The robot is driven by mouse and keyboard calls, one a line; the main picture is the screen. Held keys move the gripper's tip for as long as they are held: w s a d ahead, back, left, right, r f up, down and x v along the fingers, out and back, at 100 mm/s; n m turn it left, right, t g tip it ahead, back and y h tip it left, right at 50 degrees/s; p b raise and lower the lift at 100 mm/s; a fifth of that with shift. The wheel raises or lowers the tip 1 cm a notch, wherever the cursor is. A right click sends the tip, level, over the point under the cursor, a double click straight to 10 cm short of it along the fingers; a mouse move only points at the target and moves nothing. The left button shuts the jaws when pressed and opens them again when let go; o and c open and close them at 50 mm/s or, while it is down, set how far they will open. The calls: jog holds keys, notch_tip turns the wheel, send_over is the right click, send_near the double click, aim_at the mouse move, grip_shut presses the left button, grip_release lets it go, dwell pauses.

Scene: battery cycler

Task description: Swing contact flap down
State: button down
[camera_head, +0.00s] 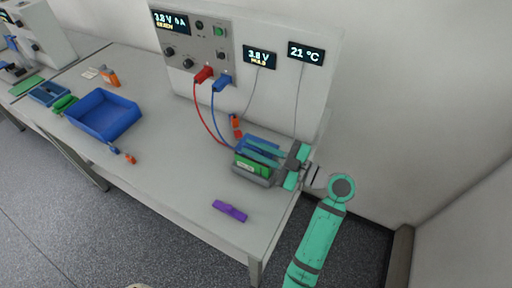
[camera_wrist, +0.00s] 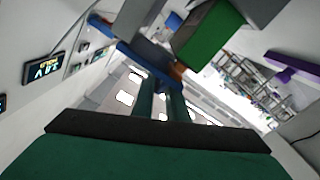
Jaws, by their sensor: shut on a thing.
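A grey holder (camera_head: 262,181) stands near the right end of the bench with a green battery cell (camera_head: 245,165) in it. The cell also shows as a green block (camera_wrist: 208,34) in the wrist view. The blue contact flap (camera_head: 257,139) is at the back of the holder, partly hidden by my fingers; in the wrist view it is a blue bar (camera_wrist: 122,52) crossing at the fingertips. My gripper (camera_head: 254,150) reaches in from the right above the holder. Its two teal fingers (camera_wrist: 161,82) are close together, shut on the flap. The exact contact is hard to see.
The cycler (camera_head: 195,45) stands behind, with red (camera_head: 204,75) and blue (camera_head: 221,82) plugs whose leads run to the holder. A purple object (camera_head: 230,211) lies in front. A blue bin (camera_head: 104,115) is at left. The middle of the bench is clear; a wall is at right.

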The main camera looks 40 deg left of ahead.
jog(key=shift+w+a+f, duration=0.1)
jog(key=shift+w, duration=0.05)
jog(key=c, duration=1.9)
grip_release()
jog(key=w+d, duration=0.1)
jog(key=d, duration=0.9)
jog(key=shift+w+d, duration=0.3)
jog(key=shift+d, duration=0.1)
jog(key=shift+f, duration=0.1)
jog(key=shift+s, duration=0.1)
